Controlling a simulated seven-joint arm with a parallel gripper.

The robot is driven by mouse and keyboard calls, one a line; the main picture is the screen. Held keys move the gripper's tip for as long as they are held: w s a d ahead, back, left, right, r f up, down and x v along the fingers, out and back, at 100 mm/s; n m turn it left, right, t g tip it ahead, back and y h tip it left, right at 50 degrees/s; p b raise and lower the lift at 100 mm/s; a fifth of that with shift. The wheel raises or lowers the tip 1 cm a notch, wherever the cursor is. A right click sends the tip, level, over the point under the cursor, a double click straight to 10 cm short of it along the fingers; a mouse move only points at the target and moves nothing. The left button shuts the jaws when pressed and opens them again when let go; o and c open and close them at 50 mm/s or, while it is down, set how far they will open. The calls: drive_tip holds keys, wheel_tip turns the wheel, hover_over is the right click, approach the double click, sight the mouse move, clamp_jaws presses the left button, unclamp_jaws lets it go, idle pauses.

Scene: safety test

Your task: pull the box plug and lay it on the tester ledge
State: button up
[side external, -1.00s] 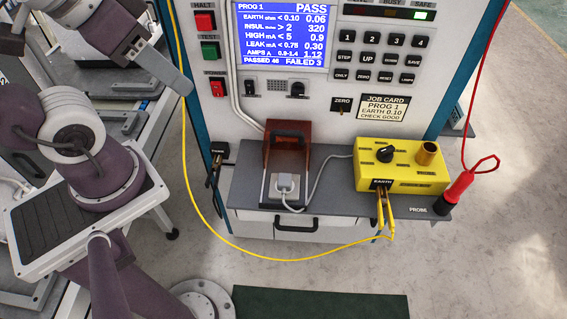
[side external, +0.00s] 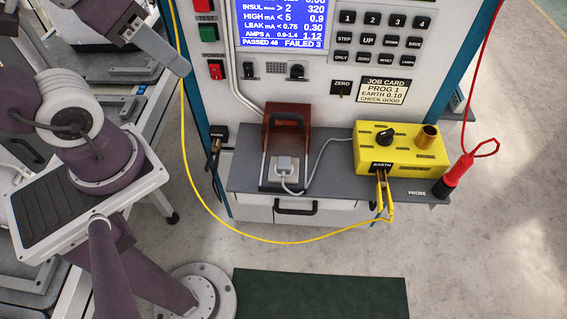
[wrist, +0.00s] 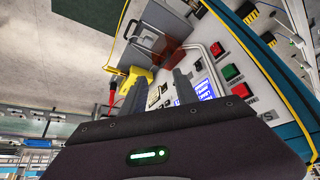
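The box plug (side external: 285,164) is white and sits upright in the socket box (side external: 267,177) under a raised reddish-brown lid (side external: 287,126). Its grey cable runs right to the yellow box (side external: 399,158). The tester ledge (side external: 327,180) is the grey shelf beneath both. My gripper (side external: 165,50) is at the upper left in the side view, well away from the plug. In the wrist view my gripper (wrist: 160,79) has its two fingers apart with nothing between them. The brown lid (wrist: 170,52) shows beyond the fingers; the plug is not clear there.
A yellow earth lead (side external: 285,241) with a clip hangs across the ledge front. A red probe (side external: 458,170) stands at the ledge's right end. The tester panel (side external: 375,55) rises behind. A dark green mat (side external: 320,293) lies on the floor; bare ledge lies right of the socket box.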

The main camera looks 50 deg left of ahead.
drive_tip(key=o, duration=0.3)
drive_tip(key=shift+o, duration=0.9)
drive_tip(key=w+f+m+g, duration=0.1)
drive_tip(key=w+f+m, duration=0.1)
drive_tip(key=w, duration=0.4)
drive_tip(key=shift+w+a+f+g+y, duration=0.15)
drive_tip(key=shift+w+f+g+y, duration=0.15)
drive_tip(key=shift+w+f, duration=0.05)
drive_tip(key=w+d+f+m+g, duration=0.1)
drive_tip(key=w+f+m, duration=0.1)
drive_tip(key=f, duration=0.6)
drive_tip(key=w+d+f+m+g, duration=0.1)
drive_tip(key=w+d+f+m, duration=0.1)
drive_tip(key=w+f, duration=0.3)
drive_tip(key=w+d+f+m+g, duration=0.2)
drive_tip(key=w+f+m, duration=0.1)
drive_tip(key=f, duration=0.7)
drive_tip(key=shift+w+d+f, duration=0.15)
drive_tip(key=shift+w+f, duration=0.05)
drive_tip(key=shift+f, duration=0.15)
